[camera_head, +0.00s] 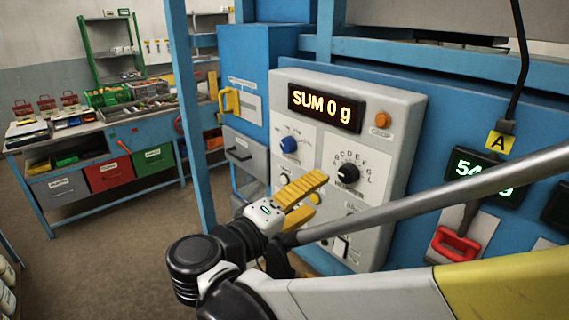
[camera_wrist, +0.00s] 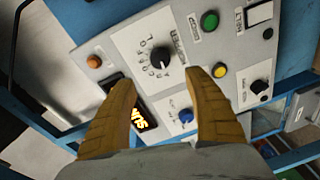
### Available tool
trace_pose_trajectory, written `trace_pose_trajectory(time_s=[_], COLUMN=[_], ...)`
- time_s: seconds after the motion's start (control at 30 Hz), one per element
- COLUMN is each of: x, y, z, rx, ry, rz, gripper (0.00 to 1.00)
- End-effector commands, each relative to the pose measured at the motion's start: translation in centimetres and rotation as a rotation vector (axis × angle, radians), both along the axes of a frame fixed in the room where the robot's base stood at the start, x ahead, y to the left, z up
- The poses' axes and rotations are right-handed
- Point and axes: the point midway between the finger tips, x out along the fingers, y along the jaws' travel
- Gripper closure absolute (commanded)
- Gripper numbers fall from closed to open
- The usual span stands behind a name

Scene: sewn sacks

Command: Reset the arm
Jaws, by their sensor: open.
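My gripper (camera_head: 302,201) is at the end of my arm, in front of the grey control panel (camera_head: 398,150) in the head view. Its yellow fingers are apart and empty; they also show in the wrist view (camera_wrist: 165,110), with the panel beyond them. The panel carries a lit display (camera_head: 326,108) reading "SUM 0 g", a black lettered dial (camera_head: 348,173), a blue knob (camera_head: 289,144) and an orange lamp (camera_head: 382,120). In the wrist view a green button (camera_wrist: 209,20) and a yellow button (camera_wrist: 219,70) also show. My gripper and arm hide the panel's lower part in the head view.
A red handle (camera_head: 457,243) and a second display (camera_head: 485,172) are at the right, under a yellow tag "A" (camera_head: 499,142). A blue post (camera_head: 190,120) stands left of the panel. A workbench (camera_head: 135,125) with drawers is farther left. Open floor (camera_head: 120,240) lies between.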

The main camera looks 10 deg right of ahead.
Motion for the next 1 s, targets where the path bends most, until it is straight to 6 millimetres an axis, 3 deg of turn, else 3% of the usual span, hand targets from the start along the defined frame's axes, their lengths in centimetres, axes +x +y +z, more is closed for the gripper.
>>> trace_pose_trajectory(time_s=[0.13, 0.23, 0.33, 0.43, 0.5, 0.63, 0.8, 1.0], x=[0.0, -0.1, -1.3, -4.1, -6.4, -10.0, -12.0, -12.4], y=[-0.7, -3.2, -7.2, -10.6, -11.6, -11.1, -9.6, -8.9], z=[-0.7, -3.7, -9.5, -16.9, -21.4, -27.3, -30.2, -30.4], rx=[0.015, 0.083, 0.237, 0.478, 0.667, 0.996, 1.280, 1.384], ry=[0.017, 0.090, 0.213, 0.328, 0.367, 0.349, 0.247, 0.191], rz=[-0.004, -0.015, -0.027, -0.032, -0.026, -0.007, 0.019, 0.031], gripper=[0.39, 0.39, 0.39, 0.39, 0.39, 0.39, 0.39, 0.39])
